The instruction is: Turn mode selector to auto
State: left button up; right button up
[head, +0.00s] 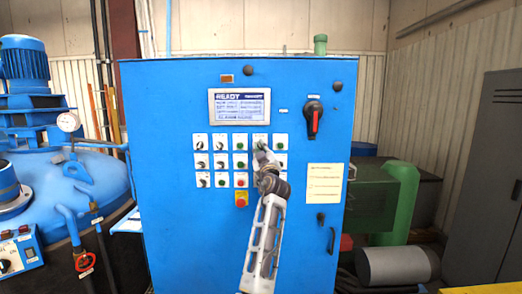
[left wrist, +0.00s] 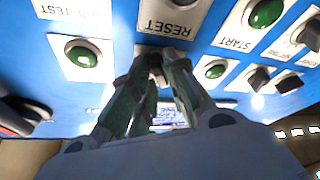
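The blue control cabinet (head: 165,200) faces me with rows of selectors and buttons on white plates. My left gripper (head: 263,152) is at the top row, fourth plate from the left. In the left wrist view, its fingers (left wrist: 158,62) close in on both sides of a small dark knob in that row. The knob is mostly hidden by the fingers, and its label and pointing direction cannot be read. No mode or auto marking is legible. Two other selectors (head: 200,142) (head: 220,142) sit at the left of the top row. My right gripper is not in view.
A green button (left wrist: 84,55) and another green button (left wrist: 215,70) flank the gripped knob closely. The RESET plate (left wrist: 172,27) is in the row below. The screen (head: 240,106) reads READY. A red-handled rotary switch (head: 313,120) and a red button (head: 241,200) are on the same panel.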

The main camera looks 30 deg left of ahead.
pick_arm(q)
grip_shut()
